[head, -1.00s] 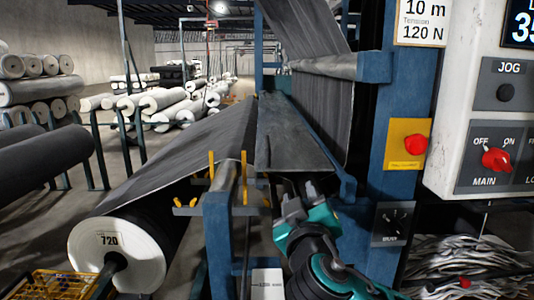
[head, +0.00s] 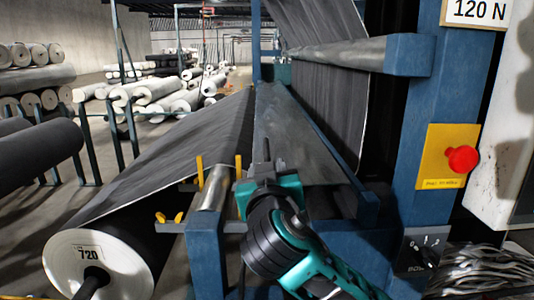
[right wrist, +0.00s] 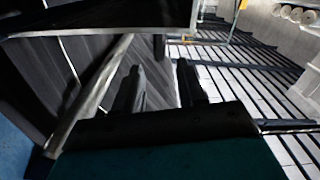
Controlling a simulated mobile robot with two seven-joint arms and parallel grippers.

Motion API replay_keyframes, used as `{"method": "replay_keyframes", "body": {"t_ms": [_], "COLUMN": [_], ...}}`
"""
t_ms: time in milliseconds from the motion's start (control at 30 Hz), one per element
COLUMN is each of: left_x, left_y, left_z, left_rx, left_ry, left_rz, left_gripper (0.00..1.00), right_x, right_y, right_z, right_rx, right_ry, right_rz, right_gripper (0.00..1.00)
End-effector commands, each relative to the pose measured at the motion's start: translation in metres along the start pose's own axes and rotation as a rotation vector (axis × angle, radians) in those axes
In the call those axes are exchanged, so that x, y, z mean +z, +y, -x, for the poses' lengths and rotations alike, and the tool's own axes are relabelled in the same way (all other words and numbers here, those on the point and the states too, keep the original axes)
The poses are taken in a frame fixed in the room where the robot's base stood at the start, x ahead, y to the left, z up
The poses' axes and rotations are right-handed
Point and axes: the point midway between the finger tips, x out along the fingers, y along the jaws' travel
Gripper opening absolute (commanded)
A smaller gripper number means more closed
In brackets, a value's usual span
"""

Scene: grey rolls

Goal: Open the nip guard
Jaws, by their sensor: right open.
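The nip guard appears to be the long grey plate (head: 308,140) beside the dark web in the head view. It lies sloped along the machine, below the hanging web. My right gripper (head: 266,152) is in front of the plate's near left part, its fingers pointing away from me; contact cannot be told there. In the right wrist view the two dark fingers (right wrist: 160,80) stand apart with nothing visible between them. A dark panel (right wrist: 90,18) and a pale bar (right wrist: 92,92) show to their left. My left gripper is out of view.
A blue post (head: 440,110) with a red button (head: 462,160) on a yellow plate stands at right. A large dark roll (head: 105,265) marked 720 is at lower left. Yellow prongs (head: 199,172) stand left of my gripper. Open floor lies behind the roll.

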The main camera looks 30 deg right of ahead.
Motion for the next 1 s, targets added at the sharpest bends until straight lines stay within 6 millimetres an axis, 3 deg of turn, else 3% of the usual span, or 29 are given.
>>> {"method": "replay_keyframes", "body": {"t_ms": [200,400,833,1000], "left_x": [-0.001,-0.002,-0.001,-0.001], "left_y": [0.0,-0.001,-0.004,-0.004], "left_z": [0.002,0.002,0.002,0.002], "left_rx": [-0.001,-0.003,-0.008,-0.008], "left_ry": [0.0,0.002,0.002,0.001], "left_rz": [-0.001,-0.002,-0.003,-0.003], "left_gripper": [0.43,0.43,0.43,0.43], "right_x": [-0.001,-0.001,0.0,0.0], "right_y": [0.002,0.001,0.001,0.001], "right_z": [-0.047,-0.075,-0.085,-0.085], "right_rx": [0.005,0.002,0.001,0.001], "right_ry": [0.001,0.0,0.0,0.0], "right_rz": [0.003,0.002,0.0,0.0], "right_gripper": [0.4,0.4,0.4,0.26]}}
